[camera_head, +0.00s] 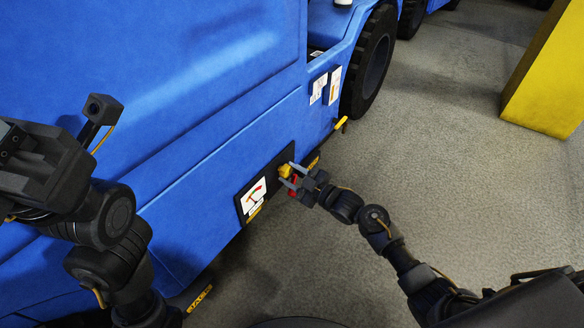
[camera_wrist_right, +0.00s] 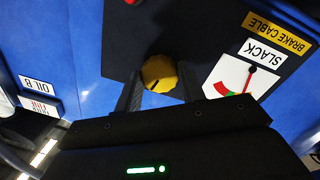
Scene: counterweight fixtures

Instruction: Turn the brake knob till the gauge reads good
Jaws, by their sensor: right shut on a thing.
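The yellow brake knob (camera_head: 285,171) sits on a black panel on the side of the blue vehicle. My right gripper (camera_head: 291,178) is at the knob, its fingers on either side. In the right wrist view the knob (camera_wrist_right: 159,74) lies between the fingertips of the gripper (camera_wrist_right: 158,88), with a dark mark on its face. The white gauge (camera_head: 253,196) is left of the knob. In the right wrist view the gauge (camera_wrist_right: 243,79) appears upside down, marked SLACK; its needle points away from the green band, and its lower part is hidden. My left gripper (camera_head: 40,165) shows no fingers.
A yellow BRAKE CABLE label (camera_wrist_right: 276,32) is beside the gauge. White labels (camera_head: 326,86) are higher on the vehicle, near a black wheel (camera_head: 370,62). A yellow block (camera_head: 548,80) stands on open grey floor (camera_head: 450,130).

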